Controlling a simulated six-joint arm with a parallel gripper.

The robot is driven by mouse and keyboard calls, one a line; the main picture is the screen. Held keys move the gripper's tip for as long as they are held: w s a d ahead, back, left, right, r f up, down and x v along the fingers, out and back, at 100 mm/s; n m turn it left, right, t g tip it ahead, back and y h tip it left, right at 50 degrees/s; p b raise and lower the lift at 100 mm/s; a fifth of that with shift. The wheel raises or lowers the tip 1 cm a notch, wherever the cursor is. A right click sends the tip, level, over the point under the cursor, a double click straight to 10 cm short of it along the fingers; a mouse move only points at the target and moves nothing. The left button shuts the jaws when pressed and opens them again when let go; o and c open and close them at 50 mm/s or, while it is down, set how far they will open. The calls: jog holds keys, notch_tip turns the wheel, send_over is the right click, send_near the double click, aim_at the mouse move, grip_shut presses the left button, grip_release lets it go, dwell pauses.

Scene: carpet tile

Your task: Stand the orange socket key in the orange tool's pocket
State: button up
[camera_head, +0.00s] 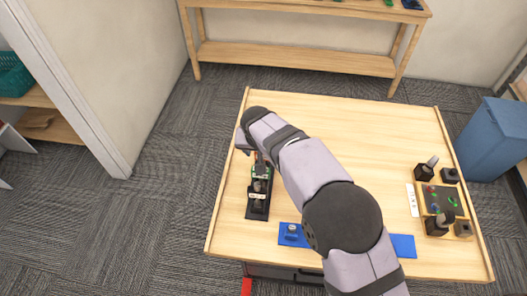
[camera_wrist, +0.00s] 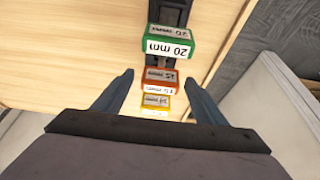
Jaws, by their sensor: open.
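An orange block (camera_wrist: 160,78) with a white size label shows between my fingertips in the wrist view; I take it for the orange socket key or its marker, and cannot tell which. It is in line with a green block (camera_wrist: 171,42) labelled 20 mm and a yellow block (camera_wrist: 155,103). My gripper (camera_wrist: 158,76) is open, one finger on each side of the line, with no visible contact. In the head view, a black rack (camera_head: 257,207) holding metal pieces stands at the table's left, partly hidden by my arm. I cannot make out the orange tool's pocket.
A blue strip (camera_head: 403,246) lies near the table's front, partly behind my arm. A dark tray (camera_head: 431,207) with small coloured pieces and black holders (camera_head: 424,173) are at the right. The table's back middle (camera_head: 360,130) is clear. A blue bin (camera_head: 495,140) stands beyond the right edge.

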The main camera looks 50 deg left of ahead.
jog(key=shift+b+v, duration=1.65)
jog(key=shift+v, duration=1.95)
jog(key=w+d+m+h, duration=0.1)
jog(key=w+d, duration=0.4)
jog(key=d, duration=0.5)
jog(key=w+d+f+m+h, duration=0.1)
jog(key=w+d+m, duration=0.1)
jog(key=w+d, duration=0.6)
jog(key=w+d+m+h, duration=0.1)
jog(key=w+d, duration=0.2)
jog(key=d, duration=1)
jog(key=s+d+f+m+g, duration=0.1)
jog(key=s+d, duration=0.1)
jog(key=d, duration=0.6)
jog(key=s+d+f+m+g, duration=0.1)
jog(key=s+d+m, duration=0.1)
jog(key=d, duration=0.6)
jog(key=s+d+f+m+g, duration=0.1)
jog(key=s+d+f+m, duration=0.1)
jog(key=s+d, duration=0.7)
jog(key=shift+s+d+f, duration=0.4)
jog(key=shift+d+f, duration=0.05)
jog(key=shift+f, duration=0.2)
